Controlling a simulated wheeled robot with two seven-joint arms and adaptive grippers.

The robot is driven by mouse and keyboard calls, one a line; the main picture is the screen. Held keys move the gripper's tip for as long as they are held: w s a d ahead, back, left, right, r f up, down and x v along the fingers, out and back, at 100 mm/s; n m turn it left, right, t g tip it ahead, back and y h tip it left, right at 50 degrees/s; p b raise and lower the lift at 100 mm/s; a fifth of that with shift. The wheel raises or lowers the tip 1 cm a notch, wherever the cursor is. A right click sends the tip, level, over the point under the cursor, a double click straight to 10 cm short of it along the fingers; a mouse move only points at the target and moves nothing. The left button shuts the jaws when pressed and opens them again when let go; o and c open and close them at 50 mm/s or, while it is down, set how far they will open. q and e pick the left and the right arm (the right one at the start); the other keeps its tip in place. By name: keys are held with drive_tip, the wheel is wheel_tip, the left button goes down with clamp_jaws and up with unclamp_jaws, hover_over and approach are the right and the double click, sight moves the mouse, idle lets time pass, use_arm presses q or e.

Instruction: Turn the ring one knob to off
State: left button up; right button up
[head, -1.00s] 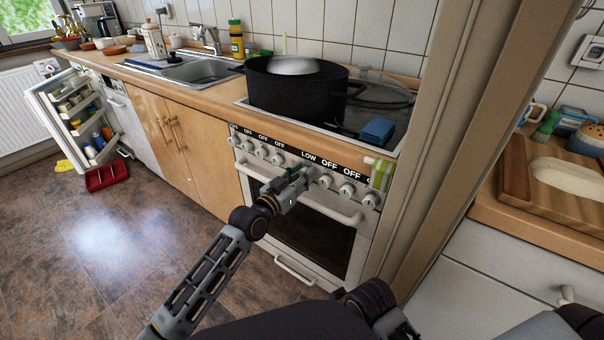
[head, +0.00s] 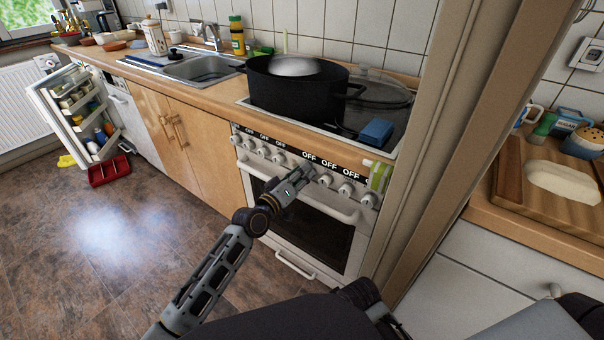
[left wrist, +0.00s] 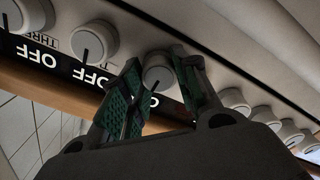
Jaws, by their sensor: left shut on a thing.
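The ring one knob (left wrist: 158,72) is a round white knob on the stove front, between the green-padded fingers of my left gripper (left wrist: 155,82) in the left wrist view. Its dark pointer line faces the label strip. In the head view my left gripper (head: 306,173) is shut on this knob, the leftmost of the right-hand group. The label above it reads OFF (head: 309,156). The fingers hide most of the knob in the head view. My right gripper cannot be made out.
Other white knobs (head: 325,180) line the panel on both sides, close to the gripper. The oven handle (head: 325,204) sticks out just below. A black pot (head: 295,92) and a blue block (head: 376,131) stand on the hob. A door frame (head: 450,130) stands to the right.

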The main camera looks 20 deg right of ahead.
idle(0.3)
use_arm(q)
drive_tip(key=o, duration=1)
drive_tip(key=shift+a, duration=0.1)
drive_tip(key=shift+v, duration=5.95)
